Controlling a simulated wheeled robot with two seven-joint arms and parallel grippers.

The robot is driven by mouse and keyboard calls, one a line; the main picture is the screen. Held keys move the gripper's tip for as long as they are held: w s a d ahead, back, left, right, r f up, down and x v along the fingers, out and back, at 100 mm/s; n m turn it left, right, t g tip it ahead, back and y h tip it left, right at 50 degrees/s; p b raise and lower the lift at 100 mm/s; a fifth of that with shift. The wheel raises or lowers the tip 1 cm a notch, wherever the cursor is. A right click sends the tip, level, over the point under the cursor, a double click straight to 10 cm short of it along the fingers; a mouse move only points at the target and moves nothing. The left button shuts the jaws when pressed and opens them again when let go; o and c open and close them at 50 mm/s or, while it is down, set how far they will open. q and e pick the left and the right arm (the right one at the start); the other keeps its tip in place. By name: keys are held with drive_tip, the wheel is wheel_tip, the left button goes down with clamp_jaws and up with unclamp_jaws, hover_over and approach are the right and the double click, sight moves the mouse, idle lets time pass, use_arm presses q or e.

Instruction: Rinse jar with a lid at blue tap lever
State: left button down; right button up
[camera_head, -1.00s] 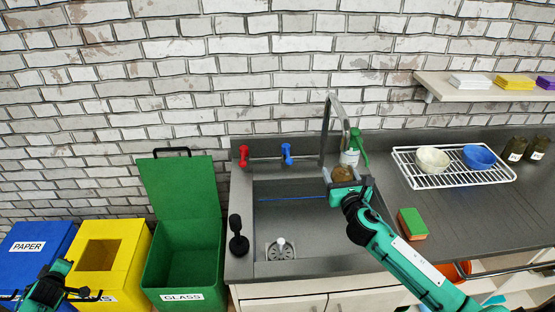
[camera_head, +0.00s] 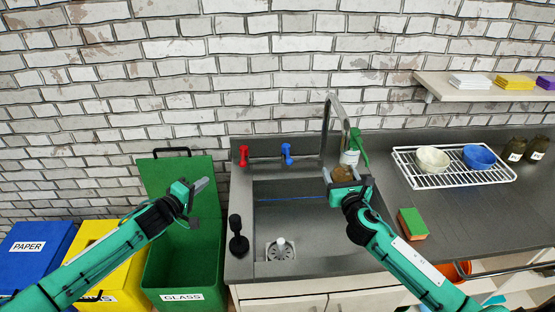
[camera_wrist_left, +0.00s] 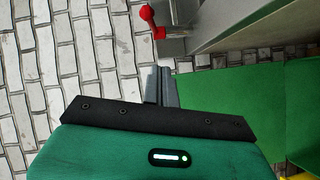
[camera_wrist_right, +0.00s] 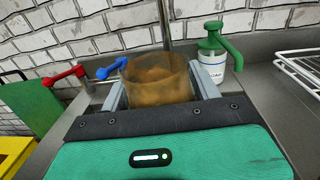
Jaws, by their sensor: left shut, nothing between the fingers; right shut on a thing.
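The amber see-through jar (camera_head: 343,173) is held over the right back part of the sink (camera_head: 300,220), near and below the tap spout (camera_head: 344,118). My right gripper (camera_wrist_right: 153,92) is shut around the jar (camera_wrist_right: 155,72), a finger on each side. A separate lid cannot be made out. The blue tap lever (camera_head: 287,152) stands on the wall behind the sink; it also shows in the right wrist view (camera_wrist_right: 112,68). My left gripper (camera_head: 203,186) is shut and empty, left of the levers, in front of the green bin's lid. Its closed fingers show in the left wrist view (camera_wrist_left: 162,86).
A red tap lever (camera_head: 243,155) lies between my left gripper and the blue lever. A green-topped soap bottle (camera_head: 350,157) stands just behind the jar. A dish rack (camera_head: 405,165) and sponge (camera_head: 412,224) are on the right. A black brush (camera_head: 237,238) stands at the sink's left edge.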

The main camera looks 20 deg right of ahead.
use_arm(q)
drive_tip(key=s+d+r+m+g+h, duration=0.1)
drive_tip(key=s+d+r+g+h, duration=0.2)
drive_tip(key=s+d, duration=0.35)
approach(287, 156)
drive_tip(key=w+x, duration=0.1)
drive_tip(key=x, duration=0.5)
drive_tip(key=shift+y, duration=0.3)
drive_tip(key=shift+w+f, duration=0.1)
drive_tip(key=shift+w, duration=0.05)
idle(0.5)
drive_tip(key=shift+s+d+f+n+t+y, duration=0.1)
drive_tip(key=shift+s+d+n+t+y, duration=0.2)
drive_tip(key=shift+d+t, duration=0.15)
drive_tip(key=shift+s+d+n+t+y, duration=0.2)
drive_tip(key=shift+d+t+y, duration=0.1)
drive_tip(key=shift+d+t, duration=0.15)
drive_tip(key=shift+w, duration=0.1)
drive_tip(key=shift+a, duration=0.1)
